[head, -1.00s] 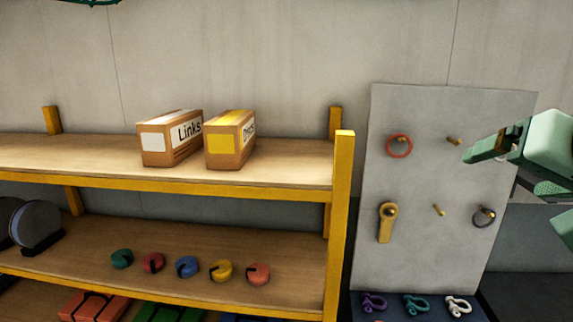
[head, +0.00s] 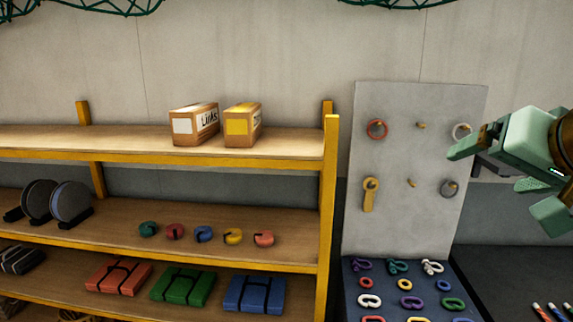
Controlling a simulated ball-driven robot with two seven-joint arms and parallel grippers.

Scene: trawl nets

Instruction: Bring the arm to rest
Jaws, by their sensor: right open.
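My right gripper (head: 489,169) is at the right side of the head view. It is pale green, open and empty, with its fingers pointing left. Its upper finger overlaps the right edge of the grey peg board (head: 407,235) in the picture. I see no contact with the board. My left gripper is out of view.
A yellow-framed shelf (head: 328,200) with two boxes (head: 194,126) fills the left. Coloured sticks (head: 541,312) show at lower right.

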